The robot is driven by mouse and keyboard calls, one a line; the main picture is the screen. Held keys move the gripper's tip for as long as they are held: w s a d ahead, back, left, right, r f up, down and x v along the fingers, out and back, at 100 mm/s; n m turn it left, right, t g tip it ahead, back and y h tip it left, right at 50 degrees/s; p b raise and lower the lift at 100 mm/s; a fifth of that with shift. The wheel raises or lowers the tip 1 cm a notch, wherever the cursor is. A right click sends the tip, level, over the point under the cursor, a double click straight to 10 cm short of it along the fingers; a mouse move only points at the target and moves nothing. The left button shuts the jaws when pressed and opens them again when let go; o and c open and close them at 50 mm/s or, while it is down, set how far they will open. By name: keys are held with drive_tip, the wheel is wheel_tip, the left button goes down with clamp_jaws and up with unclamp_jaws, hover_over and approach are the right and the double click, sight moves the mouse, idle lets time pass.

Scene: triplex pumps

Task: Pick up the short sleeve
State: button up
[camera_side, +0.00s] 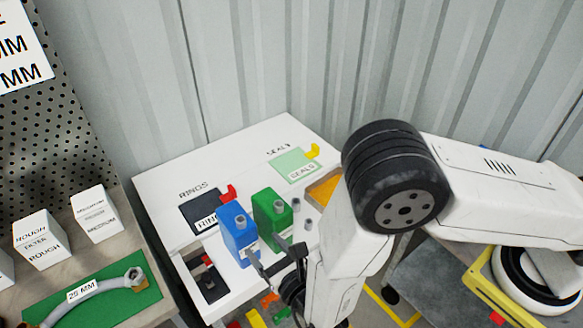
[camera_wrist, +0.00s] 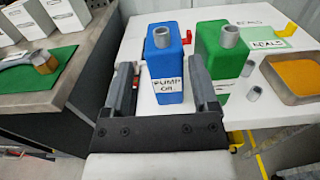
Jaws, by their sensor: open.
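My gripper (camera_side: 275,252) is open and empty, with its fingers in front of the blue container. In the wrist view my gripper (camera_wrist: 160,68) has one finger on each side of the blue container in the picture; I cannot tell the gap in depth. Two small grey sleeves stand on the white table, right of the green container: one farther back (camera_wrist: 247,68) and one nearer (camera_wrist: 254,93). They also show in the side view, the farther sleeve (camera_side: 294,202) and the nearer sleeve (camera_side: 308,225). Which is the short sleeve is hard to tell.
The blue container (camera_wrist: 168,74) and green container (camera_wrist: 221,58) stand side by side, each with a grey cylinder on top. An orange-lined tray (camera_wrist: 296,76) lies right of the sleeves. A black RINGS mat (camera_side: 201,209) and green SEALS mat (camera_side: 292,165) lie behind.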

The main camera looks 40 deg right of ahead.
drive_tip(key=w+d+r+m+g+h, duration=0.1)
drive_tip(key=w+d+m+g+h, duration=0.1)
drive_tip(key=d+g+h, duration=0.4)
drive_tip(key=w+d+r+m+g+h, duration=0.1)
drive_tip(key=d+r+m+g+h, duration=0.1)
drive_tip(key=d+h, duration=0.5)
drive_tip(key=m+g+y, duration=0.3)
drive_tip(key=g+y, duration=0.7)
drive_tip(key=y, duration=0.3)
hover_over(308, 221)
wheel_tip(308, 221, down, 10)
drive_tip(key=shift+s+r, duration=0.1)
drive_tip(key=shift+r, duration=0.1)
drive_tip(key=shift+f, duration=0.45)
